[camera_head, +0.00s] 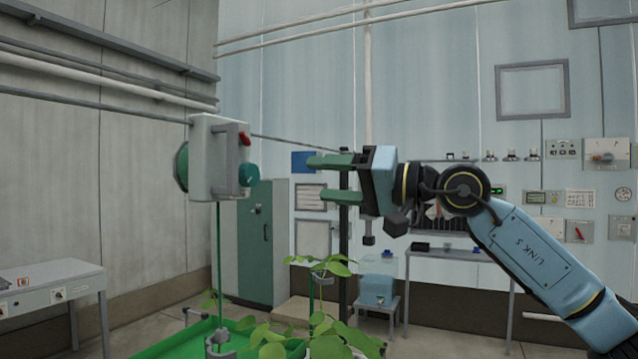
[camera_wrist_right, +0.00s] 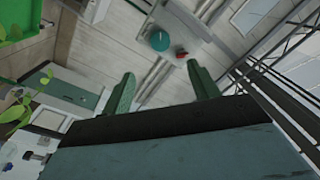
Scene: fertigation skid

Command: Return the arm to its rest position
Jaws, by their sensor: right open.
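My right arm (camera_head: 540,262) reaches in from the right in the head view, and its forearm carries the text "LINK 5". My right gripper (camera_head: 318,178) is held up in mid-air with its green fingers pointing left. The fingers are apart and nothing is between them. In the right wrist view the two green fingers of the gripper (camera_wrist_right: 162,90) also stand wide apart with an empty gap. The gripper is to the right of a grey-white box (camera_head: 206,160) and apart from it in the picture. My left gripper is not in view.
The box has green round parts and a red part, and sits on a green post (camera_head: 218,260). Leafy plants (camera_head: 320,335) grow by a green tray (camera_head: 170,348) below the gripper. A green cabinet (camera_head: 262,240), a grey table (camera_head: 50,278) and a wall panel (camera_head: 606,153) stand around.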

